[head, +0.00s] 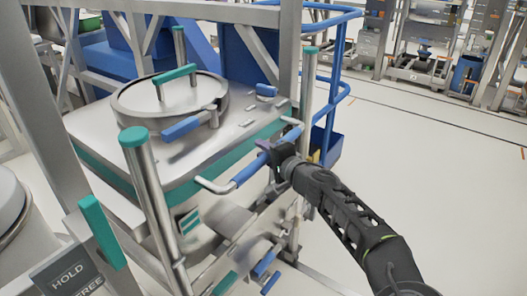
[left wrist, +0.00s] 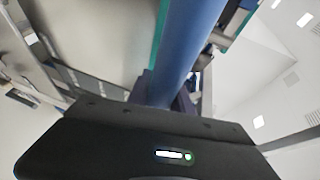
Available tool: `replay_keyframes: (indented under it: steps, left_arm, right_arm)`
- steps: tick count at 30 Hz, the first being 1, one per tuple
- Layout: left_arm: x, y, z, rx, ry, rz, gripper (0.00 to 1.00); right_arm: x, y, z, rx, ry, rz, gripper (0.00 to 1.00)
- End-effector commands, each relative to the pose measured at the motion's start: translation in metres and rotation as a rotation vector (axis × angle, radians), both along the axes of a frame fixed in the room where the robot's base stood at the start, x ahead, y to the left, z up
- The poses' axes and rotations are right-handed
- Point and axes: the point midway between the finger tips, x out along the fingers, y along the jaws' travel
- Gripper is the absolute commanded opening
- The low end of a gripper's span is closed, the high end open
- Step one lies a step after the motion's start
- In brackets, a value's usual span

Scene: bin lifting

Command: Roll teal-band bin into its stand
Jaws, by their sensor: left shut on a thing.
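The teal-band bin (head: 248,108) is a metal box with a teal stripe round its upper side and a round lid (head: 150,100) on top. A push handle with a blue grip (head: 249,171) sticks out from its near side. My left gripper (head: 279,153) is shut on this handle. Its fingers partly hide the grip. The blue grip (left wrist: 185,50) also runs up from the gripper in the left wrist view. A grey metal frame (head: 285,60) stands close behind the bin; I cannot tell if it is the stand. My right gripper is not in view.
Teal-topped posts (head: 135,138) rise close to the bin. A HOLD / FREE sign (head: 70,278) is at the lower left. A blue railing (head: 345,60) stands behind the bin. Pale floor (head: 430,150) lies open to the right, with racks at the far back.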

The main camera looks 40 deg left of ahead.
Motion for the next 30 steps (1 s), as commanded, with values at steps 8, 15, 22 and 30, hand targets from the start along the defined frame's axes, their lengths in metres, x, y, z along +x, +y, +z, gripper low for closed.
replay_keyframes:
  steps: [8, 15, 22, 30]
  left_arm:
    - [-0.001, 0.015, 0.001, -0.001, -0.001, 0.003, 0.00]
    - [-0.002, 0.015, 0.002, 0.001, 0.000, 0.006, 0.32]
    - [-0.001, 0.014, 0.001, 0.000, 0.000, 0.003, 0.48]
    - [-0.001, 0.012, 0.000, -0.001, 0.001, 0.001, 0.48]
  right_arm:
    - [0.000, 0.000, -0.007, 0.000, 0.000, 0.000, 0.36]
    - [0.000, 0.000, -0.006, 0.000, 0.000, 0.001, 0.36]
    - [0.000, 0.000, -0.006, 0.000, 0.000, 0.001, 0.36]
    - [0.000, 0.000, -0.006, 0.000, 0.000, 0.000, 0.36]
